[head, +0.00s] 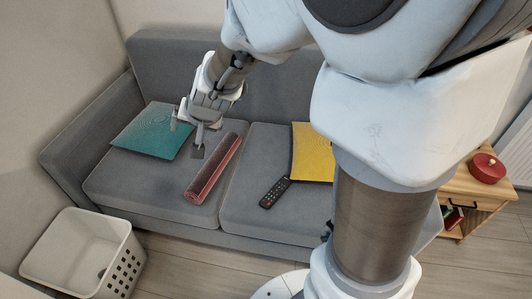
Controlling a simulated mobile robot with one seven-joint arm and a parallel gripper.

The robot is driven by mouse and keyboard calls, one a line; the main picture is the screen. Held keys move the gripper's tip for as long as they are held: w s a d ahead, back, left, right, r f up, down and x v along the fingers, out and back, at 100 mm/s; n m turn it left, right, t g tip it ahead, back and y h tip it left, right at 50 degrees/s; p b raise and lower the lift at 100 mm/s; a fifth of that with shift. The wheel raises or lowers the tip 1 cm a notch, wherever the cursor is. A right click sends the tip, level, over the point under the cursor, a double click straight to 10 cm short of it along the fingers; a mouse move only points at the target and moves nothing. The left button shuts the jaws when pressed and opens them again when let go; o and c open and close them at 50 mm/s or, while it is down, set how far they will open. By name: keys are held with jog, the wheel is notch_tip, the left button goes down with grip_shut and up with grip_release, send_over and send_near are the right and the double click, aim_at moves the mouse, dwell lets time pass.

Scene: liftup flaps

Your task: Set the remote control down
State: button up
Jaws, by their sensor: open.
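The black remote control (275,192) lies on the right seat cushion of the grey sofa (255,170), near its front edge and beside the yellow cushion. My gripper (186,139) is open, with nothing seen between its fingers. It is over the left seat, between the teal cushion and the red rolled item, well to the left of the remote. How high it is above the seat is hard to tell.
A red rolled item (214,169) lies on the left seat. A teal cushion (152,131) and a yellow cushion (313,155) rest on the sofa. A white basket (78,262) stands on the floor at left. A wooden side table (480,190) with a red pot (486,168) is at right.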

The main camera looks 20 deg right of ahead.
jog(key=s+d+r+n+h, duration=0.1)
jog(key=s+d+r, duration=0.3)
jog(key=s, duration=0.7)
jog(key=s+d+r+n+g+h, duration=0.1)
jog(key=s+d+r+n, duration=0.3)
jog(key=s, duration=0.8)
jog(key=shift+d+r+g, duration=0.3)
jog(key=shift+d+r, duration=0.15)
jog(key=shift+r, duration=0.2)
notch_tip(320, 180, up, 21)
jog(key=p, duration=2.1)
jog(key=shift+r, duration=0.2)
